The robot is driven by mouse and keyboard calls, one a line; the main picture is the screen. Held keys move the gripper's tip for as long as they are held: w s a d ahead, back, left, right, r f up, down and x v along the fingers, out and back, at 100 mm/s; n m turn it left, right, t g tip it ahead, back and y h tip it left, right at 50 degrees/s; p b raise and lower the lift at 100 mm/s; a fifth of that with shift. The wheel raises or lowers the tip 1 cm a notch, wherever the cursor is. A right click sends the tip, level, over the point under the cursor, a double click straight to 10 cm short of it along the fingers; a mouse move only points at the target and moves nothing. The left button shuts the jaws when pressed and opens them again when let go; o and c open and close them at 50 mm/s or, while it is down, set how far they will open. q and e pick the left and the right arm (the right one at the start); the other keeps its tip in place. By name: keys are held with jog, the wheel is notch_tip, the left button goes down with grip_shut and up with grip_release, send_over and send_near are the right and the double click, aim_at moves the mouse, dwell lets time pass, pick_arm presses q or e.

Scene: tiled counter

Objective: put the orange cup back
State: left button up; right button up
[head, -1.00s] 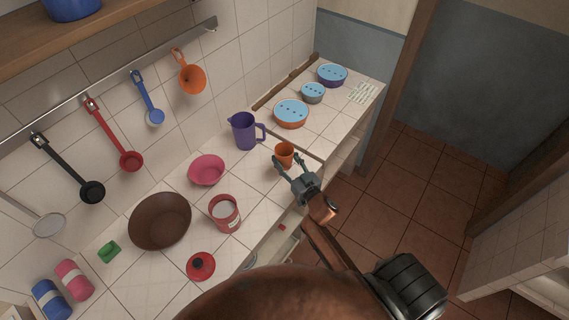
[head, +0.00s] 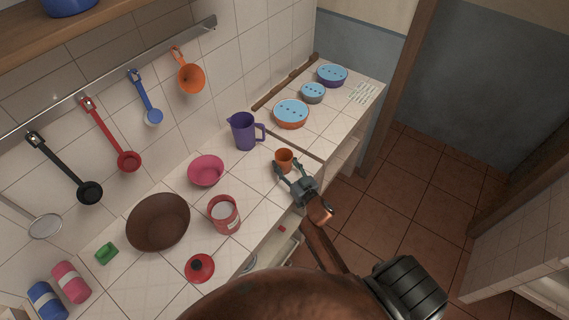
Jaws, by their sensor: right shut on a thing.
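The orange cup (head: 284,158) is upright at the counter's front edge, right of the purple pitcher. My right gripper (head: 287,168) reaches in from the lower right and is shut on the cup, with a finger on either side of it. The fingers and gripper body hide the cup's lower part, so I cannot tell whether its base touches the counter. My left gripper is not in view.
A purple pitcher (head: 244,131) and a pink bowl (head: 206,170) stand left of the cup. A red canister (head: 224,216), a brown bowl (head: 157,222) and a red lid (head: 200,268) are nearer. Lidded bowls (head: 291,113) stand farther back. Utensils hang on the wall.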

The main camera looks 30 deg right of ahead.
jog(key=o, duration=1.5)
jog(key=s, duration=1.2)
jog(key=shift+r, duration=0.15)
